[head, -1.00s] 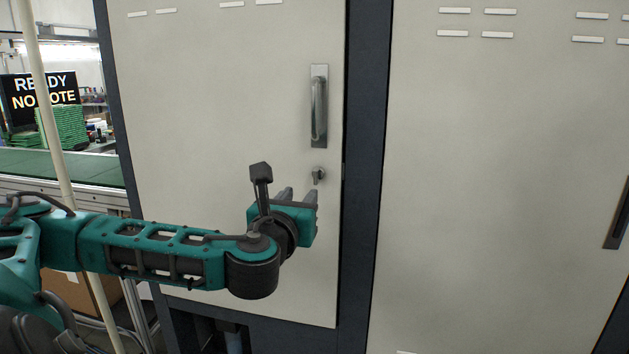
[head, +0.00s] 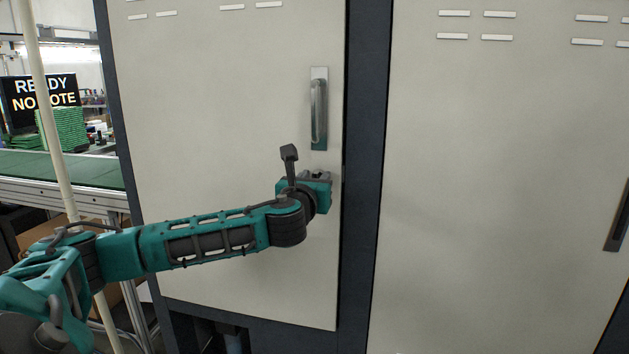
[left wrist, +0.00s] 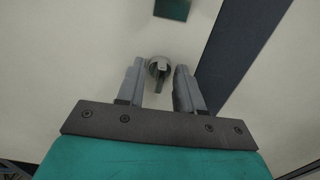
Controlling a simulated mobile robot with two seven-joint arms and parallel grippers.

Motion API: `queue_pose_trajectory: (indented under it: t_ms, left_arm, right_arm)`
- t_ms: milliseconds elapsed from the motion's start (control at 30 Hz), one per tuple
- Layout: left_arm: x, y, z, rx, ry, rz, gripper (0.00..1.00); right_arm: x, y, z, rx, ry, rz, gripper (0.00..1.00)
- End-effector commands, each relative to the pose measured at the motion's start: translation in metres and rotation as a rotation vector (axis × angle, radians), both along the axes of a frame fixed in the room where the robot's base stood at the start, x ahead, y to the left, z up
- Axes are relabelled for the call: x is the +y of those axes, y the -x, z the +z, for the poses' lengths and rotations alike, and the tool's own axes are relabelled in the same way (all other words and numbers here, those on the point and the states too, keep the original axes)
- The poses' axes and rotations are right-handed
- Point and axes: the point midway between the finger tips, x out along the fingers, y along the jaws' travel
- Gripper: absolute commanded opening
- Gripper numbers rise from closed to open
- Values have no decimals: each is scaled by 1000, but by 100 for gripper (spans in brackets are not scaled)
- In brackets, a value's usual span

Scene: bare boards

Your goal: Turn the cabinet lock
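The cabinet lock (left wrist: 159,70) shows in the left wrist view as a small round metal piece with a key or tab sticking out. It sits between the two fingers of my left gripper (left wrist: 160,82), which are apart with a gap on each side of the lock. In the head view my left gripper (head: 317,175) is at the cabinet door (head: 220,120) just below the metal handle (head: 319,108), and it hides the lock. My right gripper is in neither view.
A dark upright post (head: 364,180) runs right of the door, with another pale cabinet panel (head: 480,180) beyond it. At the left are a green conveyor (head: 60,168), a pale pole (head: 55,120) and a screen (head: 20,98).

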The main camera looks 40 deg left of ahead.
Motion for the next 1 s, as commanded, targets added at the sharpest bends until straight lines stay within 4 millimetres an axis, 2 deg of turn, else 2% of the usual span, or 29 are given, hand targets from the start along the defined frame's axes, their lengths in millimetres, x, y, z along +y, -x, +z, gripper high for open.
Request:
queue_pose_trajectory:
  t_ms: [133, 500, 767, 1000]
  left_arm:
    - [0, 0, 0, 0, 0, 0, 34]
    - [0, 0, 0, 0, 0, 0, 0]
    - [0, 0, 0, -12, 23, 0, 0]
    - [0, 1, 0, -70, 129, 1, 0]
  right_arm:
    - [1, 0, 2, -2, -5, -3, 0]
    - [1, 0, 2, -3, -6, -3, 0]
    - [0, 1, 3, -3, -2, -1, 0]
    - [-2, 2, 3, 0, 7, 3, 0]
